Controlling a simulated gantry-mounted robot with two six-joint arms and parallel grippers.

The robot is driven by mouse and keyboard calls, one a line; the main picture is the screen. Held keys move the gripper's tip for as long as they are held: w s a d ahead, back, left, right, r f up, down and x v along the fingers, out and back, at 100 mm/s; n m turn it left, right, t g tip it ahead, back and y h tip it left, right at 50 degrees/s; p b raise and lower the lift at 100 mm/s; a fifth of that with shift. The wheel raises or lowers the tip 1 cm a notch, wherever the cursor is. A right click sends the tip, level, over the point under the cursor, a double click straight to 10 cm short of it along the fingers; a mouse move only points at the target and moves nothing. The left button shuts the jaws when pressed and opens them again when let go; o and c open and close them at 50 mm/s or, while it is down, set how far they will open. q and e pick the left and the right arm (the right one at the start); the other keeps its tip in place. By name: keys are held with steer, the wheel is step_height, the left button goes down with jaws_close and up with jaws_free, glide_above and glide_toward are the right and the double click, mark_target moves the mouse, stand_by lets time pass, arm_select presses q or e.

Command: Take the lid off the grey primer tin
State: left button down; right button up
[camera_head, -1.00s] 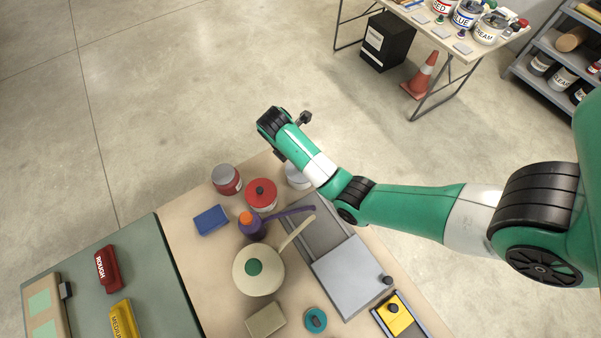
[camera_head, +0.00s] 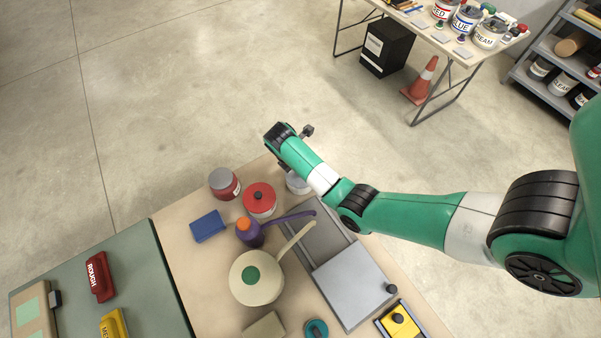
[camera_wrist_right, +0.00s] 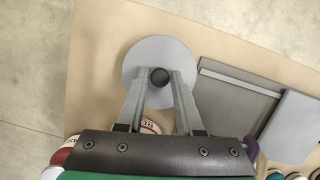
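The grey tin (camera_head: 297,183) stands at the far corner of the beige table, partly hidden under my right arm in the head view. In the right wrist view its round grey lid (camera_wrist_right: 135,66) is seen from above, with a dark knob (camera_wrist_right: 160,77) at its centre. My right gripper (camera_wrist_right: 160,75) is over the lid, with one finger on each side of the knob. Small gaps seem to show between fingers and knob; contact is not clear. The lid appears to be on the tin. My left gripper is not in view.
A red-lidded tin (camera_head: 259,197) and a grey-topped tin with a red label (camera_head: 224,184) stand nearby.

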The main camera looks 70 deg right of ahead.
jaws_close()
steer(key=shift+r, duration=0.1)
steer(key=shift+r, duration=0.25)
steer(key=v, duration=0.1)
steer(key=p+v, duration=0.2)
steer(key=v, duration=0.1)
steer(key=shift+s+r, duration=0.2)
steer(key=shift+s, duration=0.2)
steer(key=s+a+r+p, duration=0.5)
steer(key=a+r+p, duration=0.3)
steer(key=a+p, duration=0.3)
steer(key=shift+s+a+p, duration=0.25)
steer(key=shift+a+p, duration=0.15)
steer(key=shift+p, duration=0.65)
